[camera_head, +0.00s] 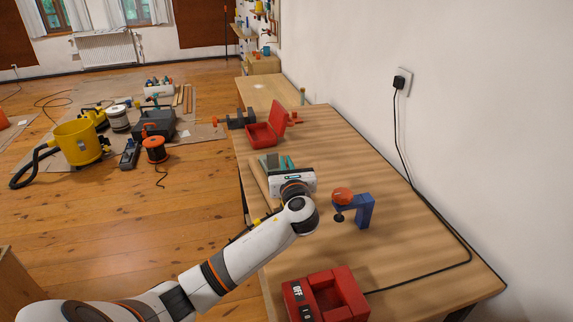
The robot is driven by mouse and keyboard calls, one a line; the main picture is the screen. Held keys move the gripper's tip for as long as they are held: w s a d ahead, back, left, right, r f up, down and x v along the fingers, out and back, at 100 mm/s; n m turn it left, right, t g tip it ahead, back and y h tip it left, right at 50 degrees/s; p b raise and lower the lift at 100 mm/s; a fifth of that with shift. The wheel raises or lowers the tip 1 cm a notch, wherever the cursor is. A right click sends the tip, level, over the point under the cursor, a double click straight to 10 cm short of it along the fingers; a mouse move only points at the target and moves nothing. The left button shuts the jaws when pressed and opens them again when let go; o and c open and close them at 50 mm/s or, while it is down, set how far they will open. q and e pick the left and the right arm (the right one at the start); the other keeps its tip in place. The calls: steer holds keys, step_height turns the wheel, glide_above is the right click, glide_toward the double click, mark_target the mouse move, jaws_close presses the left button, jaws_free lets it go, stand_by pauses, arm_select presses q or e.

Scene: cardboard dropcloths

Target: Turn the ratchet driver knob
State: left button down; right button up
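A blue bracket-shaped device (366,210) with a round orange knob (343,195) and a dark round end below it stands on the workbench (410,235). It looks like the ratchet driver, but I cannot be sure. My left arm comes in from the lower left, and its white gripper body (292,181) is over the bench to the left of and beyond the orange knob, apart from it. My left gripper's fingers are hidden or too small to make out. My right gripper is out of view.
A red box with raised lid (262,135) stands farther back. A red unit marked OFF (297,296) is at the front. Wooden strips (257,180) and a teal item (270,160) lie near my gripper. A black cable (458,236) runs along the bench's right side.

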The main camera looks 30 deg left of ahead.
arm_select(q)
steer(key=n+g+y+p, duration=0.3)
steer(key=n+g, duration=0.1)
steer(key=g, duration=0.1)
steer(key=shift+s+a+r+y+p, duration=0.1)
steer(key=shift+s+r+y+p, duration=0.1)
steer(key=shift+y+p, duration=0.2)
steer(key=shift+s+f+n+g+y, duration=0.15)
steer(key=shift+n+g+y, duration=0.25)
steer(key=shift+n+g, duration=0.6)
steer(key=shift+s+a+n+g+y, duration=0.15)
steer(key=shift+n+g, duration=0.35)
steer(key=shift+g, duration=0.55)
steer(key=shift+s+n+g+y, duration=0.1)
steer(key=shift+n+g+y, duration=0.3)
steer(key=shift+g, duration=0.65)
steer(key=c, duration=1.5)
jaws_free()
steer(key=shift+c, duration=0.2)
